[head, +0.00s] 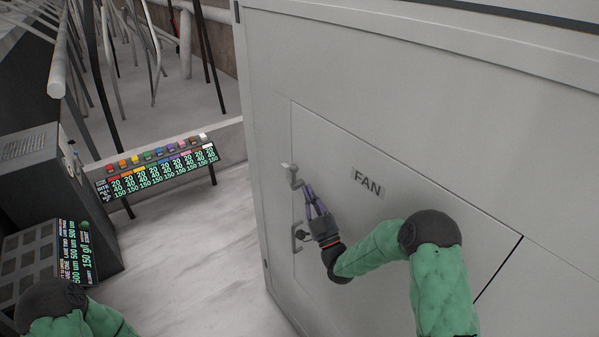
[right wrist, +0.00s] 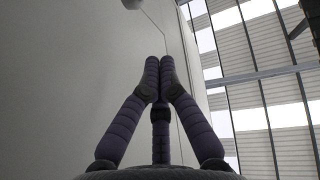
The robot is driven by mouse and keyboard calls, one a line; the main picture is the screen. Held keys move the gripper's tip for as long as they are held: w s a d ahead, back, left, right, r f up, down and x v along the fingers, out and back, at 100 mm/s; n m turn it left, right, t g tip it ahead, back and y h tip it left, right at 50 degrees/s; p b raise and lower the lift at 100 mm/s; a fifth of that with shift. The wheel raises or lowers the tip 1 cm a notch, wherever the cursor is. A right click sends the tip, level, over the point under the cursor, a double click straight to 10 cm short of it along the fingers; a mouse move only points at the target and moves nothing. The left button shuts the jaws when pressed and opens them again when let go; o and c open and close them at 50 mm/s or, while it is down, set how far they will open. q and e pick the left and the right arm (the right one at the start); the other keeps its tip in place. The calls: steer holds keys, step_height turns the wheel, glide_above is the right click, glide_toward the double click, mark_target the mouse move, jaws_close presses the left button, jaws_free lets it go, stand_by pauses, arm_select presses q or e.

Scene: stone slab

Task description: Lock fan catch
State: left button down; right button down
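The fan panel (head: 345,225), marked FAN, is a grey door set flush in a large grey cabinet. The fan catch (head: 293,177) is a small metal lever at the panel's upper left edge. My right gripper (head: 309,190) is just right of and below the catch, its purple fingers pointing up toward it. In the right wrist view its fingers (right wrist: 159,66) meet at the tips, with nothing seen between them. My left gripper is out of view.
A metal handle (head: 298,238) sticks out of the panel below the catch, close to my right gripper. A control board with coloured buttons (head: 158,165) stands left of the cabinet. A grey machine (head: 40,165) is at far left. The floor between is clear.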

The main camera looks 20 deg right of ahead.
steer(key=w+a+r+p, duration=0.1)
steer(key=w+p, duration=0.1)
steer(key=w, duration=0.4)
steer(key=shift+w, duration=0.15)
